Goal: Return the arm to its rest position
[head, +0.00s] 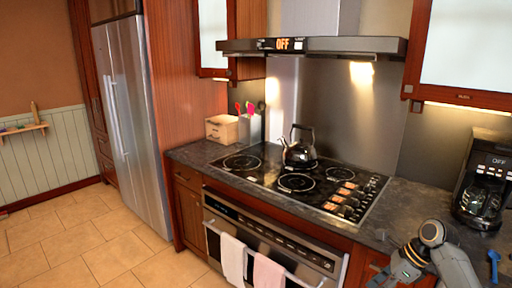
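Part of my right arm shows at the bottom right of the head view. The dark end, which may be my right gripper (385,277), is small and partly cut off by the bottom edge. I cannot make out its fingers or anything held. My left arm and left gripper are not in view.
The dark counter (405,205) runs beside my arm. A coffee maker (484,180) and a small blue item (494,260) are to its right. A kettle (299,150) stands on the cooktop (250,175); towels (233,258) hang on the oven handle. Floor at left is clear.

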